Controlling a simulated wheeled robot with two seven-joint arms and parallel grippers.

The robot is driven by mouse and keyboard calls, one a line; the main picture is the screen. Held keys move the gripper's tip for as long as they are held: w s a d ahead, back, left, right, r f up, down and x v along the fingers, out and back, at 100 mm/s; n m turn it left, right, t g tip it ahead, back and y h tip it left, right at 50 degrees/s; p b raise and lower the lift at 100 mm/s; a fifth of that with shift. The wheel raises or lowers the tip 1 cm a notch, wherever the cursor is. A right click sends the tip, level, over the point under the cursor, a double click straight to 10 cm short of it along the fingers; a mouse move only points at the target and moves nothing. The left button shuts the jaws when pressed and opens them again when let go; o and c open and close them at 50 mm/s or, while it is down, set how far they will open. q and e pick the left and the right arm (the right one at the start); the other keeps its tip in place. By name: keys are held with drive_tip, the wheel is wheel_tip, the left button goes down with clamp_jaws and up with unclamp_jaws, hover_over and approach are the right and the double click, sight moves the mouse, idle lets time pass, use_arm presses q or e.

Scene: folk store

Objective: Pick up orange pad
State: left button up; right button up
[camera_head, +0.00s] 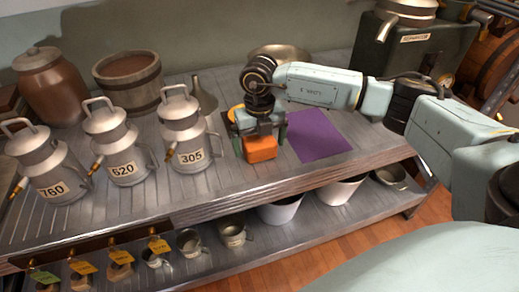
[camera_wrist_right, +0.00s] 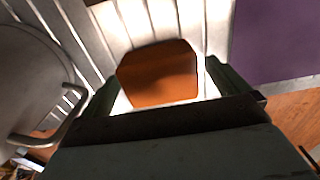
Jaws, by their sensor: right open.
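The orange pad (camera_head: 261,149) lies on the upper metal shelf, left of the purple mat (camera_head: 318,140). My right gripper (camera_head: 260,146) is just above and around it, with a finger on either side. In the right wrist view the orange pad (camera_wrist_right: 158,73) shows between the two open fingers of the right gripper (camera_wrist_right: 160,85), with visible gaps at its sides. The purple mat (camera_wrist_right: 275,40) is at the right there. My left gripper is not in view.
Metal milk cans, numbered 760 (camera_head: 52,180), 620 (camera_head: 122,160) and 305 (camera_head: 190,145), stand left of the pad. A wooden bucket (camera_head: 130,85) and brown jar (camera_head: 50,88) are behind. White pots (camera_head: 280,210) and mugs (camera_head: 232,234) stand on the lower shelf.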

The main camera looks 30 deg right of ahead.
sight(260, 140)
drive_tip(key=shift+c, duration=0.3)
drive_tip(key=c, duration=0.9)
drive_tip(key=shift+c, duration=0.2)
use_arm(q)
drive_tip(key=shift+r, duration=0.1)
use_arm(e)
drive_tip(key=shift+r, duration=0.55)
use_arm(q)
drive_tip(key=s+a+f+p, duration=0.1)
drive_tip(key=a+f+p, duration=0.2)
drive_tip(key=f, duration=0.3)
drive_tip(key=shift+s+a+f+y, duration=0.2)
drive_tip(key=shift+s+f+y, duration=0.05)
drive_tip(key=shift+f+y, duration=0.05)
use_arm(e)
wheel_tip(260, 140, up, 9)
drive_tip(key=shift+f, duration=0.1)
